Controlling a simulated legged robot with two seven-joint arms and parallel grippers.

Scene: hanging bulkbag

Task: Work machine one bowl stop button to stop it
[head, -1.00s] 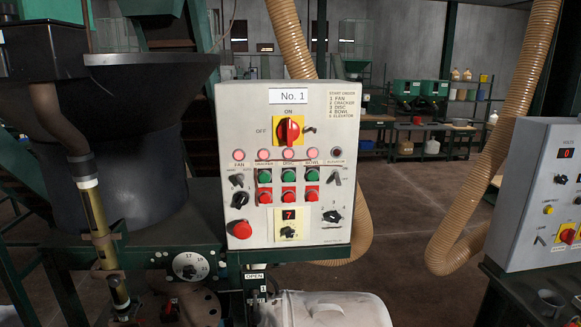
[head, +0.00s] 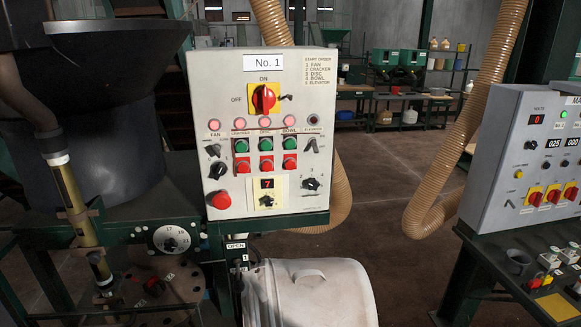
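The grey machine one control panel (head: 232,92), marked "No. 1", stands upright left of centre in the head view. The bowl stop button (head: 290,162) is the rightmost red button in the lower row, below the BOWL label. The green bowl button (head: 290,144) sits directly above it. The bowl lamp (head: 288,121) looks lit pale red, like the fan, cracker and disc lamps. The elevator lamp (head: 313,119) is dark. Nothing covers the buttons. Neither of my grippers is in view.
A large red button (head: 221,200) and a red rotary switch (head: 264,98) are on the same panel. A white drum (head: 318,290) stands below it. A dark hopper (head: 115,110) is at left. A tan hose (head: 333,190) hangs behind. Another control panel (head: 530,165) stands at right.

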